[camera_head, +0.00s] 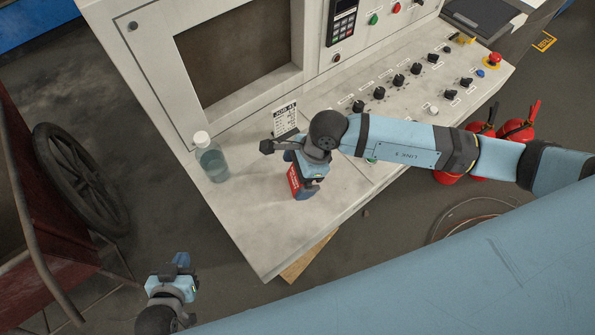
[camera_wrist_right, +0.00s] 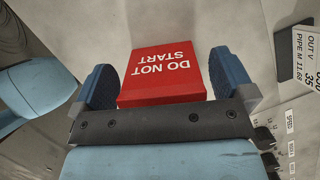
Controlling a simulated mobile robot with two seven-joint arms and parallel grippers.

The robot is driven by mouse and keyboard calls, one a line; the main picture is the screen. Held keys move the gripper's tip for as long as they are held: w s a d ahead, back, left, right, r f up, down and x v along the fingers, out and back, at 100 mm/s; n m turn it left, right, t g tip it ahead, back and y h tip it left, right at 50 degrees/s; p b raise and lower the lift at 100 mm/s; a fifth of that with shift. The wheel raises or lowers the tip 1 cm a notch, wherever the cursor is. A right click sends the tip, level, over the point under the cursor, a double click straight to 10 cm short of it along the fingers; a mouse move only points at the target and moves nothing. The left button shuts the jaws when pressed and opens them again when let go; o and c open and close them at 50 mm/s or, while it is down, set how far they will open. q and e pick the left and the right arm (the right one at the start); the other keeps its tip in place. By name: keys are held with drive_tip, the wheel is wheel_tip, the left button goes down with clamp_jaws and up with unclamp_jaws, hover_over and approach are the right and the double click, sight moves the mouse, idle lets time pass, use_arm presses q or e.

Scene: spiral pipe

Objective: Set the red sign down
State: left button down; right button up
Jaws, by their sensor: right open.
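The red sign (camera_head: 294,182) reads "DO NOT START" and is on the light grey console ledge, partly hidden by my right gripper in the head view. In the right wrist view the sign (camera_wrist_right: 165,75) shows its lettered face between the two blue fingers. My right gripper (camera_head: 307,184) is open around it; in the wrist view the right gripper (camera_wrist_right: 163,82) has one finger on each side.
A clear bottle (camera_head: 210,160) with a white cap stands on the ledge left of the sign. A white job card (camera_head: 285,118) is behind my right gripper. Knobs and buttons (camera_head: 398,80) line the console to the right. The ledge in front of the bottle is clear.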

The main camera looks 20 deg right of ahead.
drive_tip(key=b+v, duration=0.2)
drive_tip(key=v, duration=1)
